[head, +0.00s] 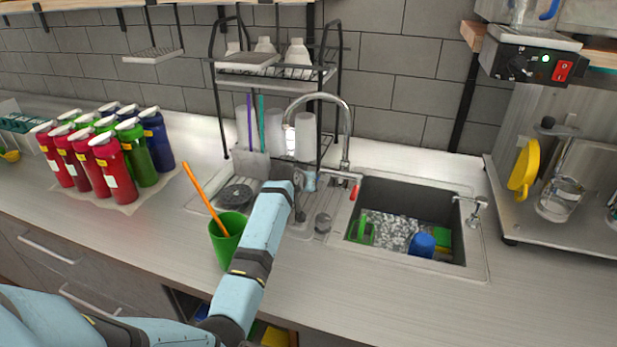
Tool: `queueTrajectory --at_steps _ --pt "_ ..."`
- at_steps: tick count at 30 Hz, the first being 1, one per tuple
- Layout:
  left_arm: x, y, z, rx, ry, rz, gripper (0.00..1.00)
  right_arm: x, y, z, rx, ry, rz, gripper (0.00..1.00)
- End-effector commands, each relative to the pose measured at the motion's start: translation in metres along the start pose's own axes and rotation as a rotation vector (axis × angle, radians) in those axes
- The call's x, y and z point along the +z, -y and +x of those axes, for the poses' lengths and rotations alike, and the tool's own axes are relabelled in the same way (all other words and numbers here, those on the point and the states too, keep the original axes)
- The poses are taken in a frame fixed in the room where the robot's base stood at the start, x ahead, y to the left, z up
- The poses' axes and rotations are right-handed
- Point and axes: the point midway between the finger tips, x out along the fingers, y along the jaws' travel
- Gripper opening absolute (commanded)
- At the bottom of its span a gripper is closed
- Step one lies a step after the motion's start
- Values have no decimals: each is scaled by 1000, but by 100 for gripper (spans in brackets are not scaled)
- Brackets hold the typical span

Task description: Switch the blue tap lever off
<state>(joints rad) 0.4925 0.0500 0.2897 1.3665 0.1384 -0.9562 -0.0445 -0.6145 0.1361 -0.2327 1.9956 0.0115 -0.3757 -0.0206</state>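The chrome tap (347,130) stands behind the sink, with its curved spout arching to the left. A red lever (355,190) shows at the right of its base. A small light-blue piece (311,181) shows left of the base; I cannot tell whether it is the blue lever. My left arm reaches up from the lower left, and my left gripper (300,198) is at the drying area just left of the tap base. My own wrist partly hides it, so its fingers and any contact are unclear. My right gripper is out of view.
A green cup (228,238) with an orange stick stands left of my forearm. The sink (400,208) holds water and several coloured items. A dish rack (270,85) stands behind. Several coloured bottles (108,155) stand at left. The front counter right of my arm is clear.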

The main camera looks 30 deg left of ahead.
Motion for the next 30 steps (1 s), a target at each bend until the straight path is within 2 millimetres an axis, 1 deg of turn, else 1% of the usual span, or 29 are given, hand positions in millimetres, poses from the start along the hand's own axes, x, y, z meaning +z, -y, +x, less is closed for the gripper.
queueTrajectory --at_steps 3,8,23,26,30 --pt "6 1 2 0 1 -1 0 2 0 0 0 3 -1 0" --pt "9 2 4 0 1 -1 0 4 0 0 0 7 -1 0" --pt "10 2 4 0 1 -1 0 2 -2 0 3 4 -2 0" --pt "7 1 3 0 1 -1 0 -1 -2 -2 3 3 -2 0" --pt "-6 -2 -4 0 0 0 0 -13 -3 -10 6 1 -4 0"
